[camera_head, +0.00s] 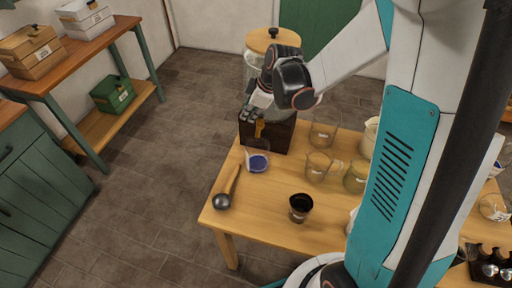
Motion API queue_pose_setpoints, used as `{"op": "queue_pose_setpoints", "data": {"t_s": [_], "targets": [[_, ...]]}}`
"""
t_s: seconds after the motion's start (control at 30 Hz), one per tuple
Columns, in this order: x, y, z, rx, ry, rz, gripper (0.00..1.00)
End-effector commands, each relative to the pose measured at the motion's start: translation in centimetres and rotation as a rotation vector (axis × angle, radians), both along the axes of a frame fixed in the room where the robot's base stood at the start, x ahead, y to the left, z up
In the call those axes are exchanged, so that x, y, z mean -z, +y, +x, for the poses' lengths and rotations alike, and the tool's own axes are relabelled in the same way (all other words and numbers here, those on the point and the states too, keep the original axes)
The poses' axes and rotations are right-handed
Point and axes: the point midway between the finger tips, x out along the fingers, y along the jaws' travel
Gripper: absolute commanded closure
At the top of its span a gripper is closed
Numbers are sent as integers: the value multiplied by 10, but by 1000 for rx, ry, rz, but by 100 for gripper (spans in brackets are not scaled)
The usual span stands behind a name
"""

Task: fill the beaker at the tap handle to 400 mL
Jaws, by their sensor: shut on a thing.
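A large glass jar with a wooden lid (273,40) stands on a dark wooden stand (279,136) at the table's far left corner. A brass-coloured tap handle (259,128) shows at the front of the stand. My gripper (254,115) is at the tap, its fingers pointing down, and is shut on what seems to be the tap handle; the fingers hide the grip. A clear glass edge shows low under the tap, too small to tell its level. Clear beakers (317,166) stand mid-table; I cannot read their marks.
A dish of blue powder (257,162), a ladle with a wooden handle (223,201) and a dark cup (300,207) stand on the wooden table (259,222). More glassware stands close to my arm.

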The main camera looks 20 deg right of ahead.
Motion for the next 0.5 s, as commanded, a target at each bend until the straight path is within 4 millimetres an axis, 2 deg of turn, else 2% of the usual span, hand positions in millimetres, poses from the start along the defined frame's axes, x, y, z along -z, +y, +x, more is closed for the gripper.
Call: {"op": "queue_pose_setpoints", "data": {"t_s": [0.13,0.37,0.5], "targets": [[0,0,-2,-66,-1,-2,100],[0,0,-2,-72,0,-2,100],[1,0,-5,-156,1,-2,100]]}}
